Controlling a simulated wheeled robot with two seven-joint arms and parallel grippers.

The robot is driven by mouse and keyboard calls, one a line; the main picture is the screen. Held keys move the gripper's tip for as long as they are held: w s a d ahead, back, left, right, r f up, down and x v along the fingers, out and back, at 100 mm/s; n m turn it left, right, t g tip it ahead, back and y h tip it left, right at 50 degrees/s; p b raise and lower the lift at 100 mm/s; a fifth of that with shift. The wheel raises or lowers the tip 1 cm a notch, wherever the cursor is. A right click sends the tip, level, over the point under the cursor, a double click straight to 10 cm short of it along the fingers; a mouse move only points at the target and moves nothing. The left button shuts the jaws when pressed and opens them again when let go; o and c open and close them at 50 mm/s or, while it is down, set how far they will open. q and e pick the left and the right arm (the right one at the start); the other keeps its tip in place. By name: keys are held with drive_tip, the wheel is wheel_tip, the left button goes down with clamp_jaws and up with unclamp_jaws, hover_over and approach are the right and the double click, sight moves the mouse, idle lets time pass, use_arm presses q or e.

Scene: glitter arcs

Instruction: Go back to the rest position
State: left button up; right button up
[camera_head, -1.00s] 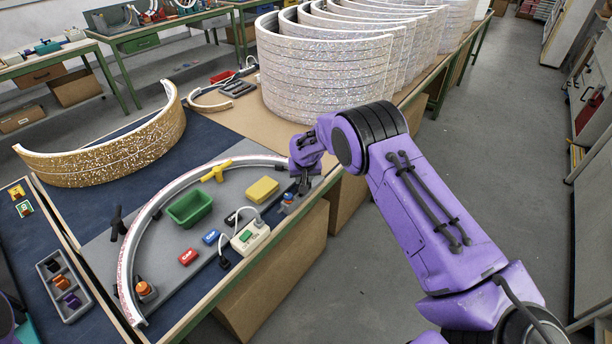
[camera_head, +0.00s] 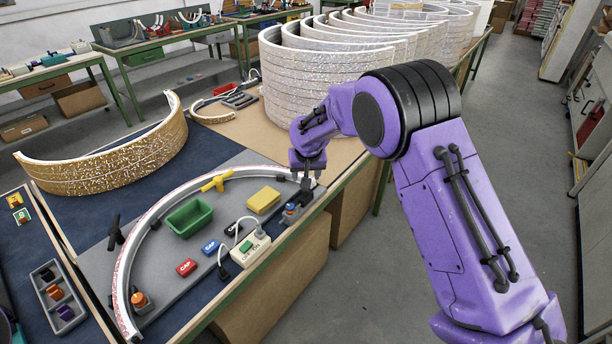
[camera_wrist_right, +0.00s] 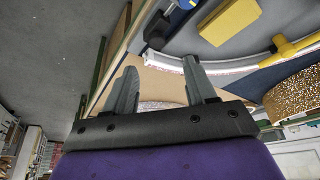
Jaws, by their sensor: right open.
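My right gripper (camera_head: 306,182) hangs above the right end of the white arc (camera_head: 152,218) on the grey work board. In the right wrist view its two fingers (camera_wrist_right: 160,85) are spread wide with nothing between them. The arc lies curved on the board, with an orange-topped clamp (camera_head: 138,299) at its near end and a blue clamp (camera_head: 290,211) near its right end. A yellow T-handled tool (camera_head: 216,182) sits across the arc. My left gripper is not seen.
A green bin (camera_head: 189,217), a yellow block (camera_head: 263,200), a red cap box (camera_head: 186,267) and a power strip (camera_head: 250,249) lie inside the arc. A gold glitter arc (camera_head: 110,164) stands at the back left. Stacked silver arcs (camera_head: 330,90) stand behind my right gripper. The right aisle floor is clear.

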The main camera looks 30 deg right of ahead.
idle(0.5)
drive_tip(key=s+a+f+m+t+h+b, duration=0.1)
drive_tip(key=s+f+t, duration=0.1)
drive_tip(key=s+f, duration=0.5)
drive_tip(key=s+a+f+m+t+b, duration=0.15)
drive_tip(key=s+f, duration=0.25)
drive_tip(key=f, duration=0.5)
drive_tip(key=s+f+g, duration=0.1)
drive_tip(key=s+f, duration=0.3)
drive_tip(key=s, duration=0.6)
drive_tip(key=s+f+g+b, duration=0.1)
drive_tip(key=s+f, duration=0.3)
drive_tip(key=s, duration=0.6)
drive_tip(key=s+f+g, duration=0.2)
drive_tip(key=s+f, duration=0.2)
drive_tip(key=s, duration=0.6)
drive_tip(key=shift+s+a+f+h, duration=0.15)
drive_tip(key=shift+s+a+h, duration=0.25)
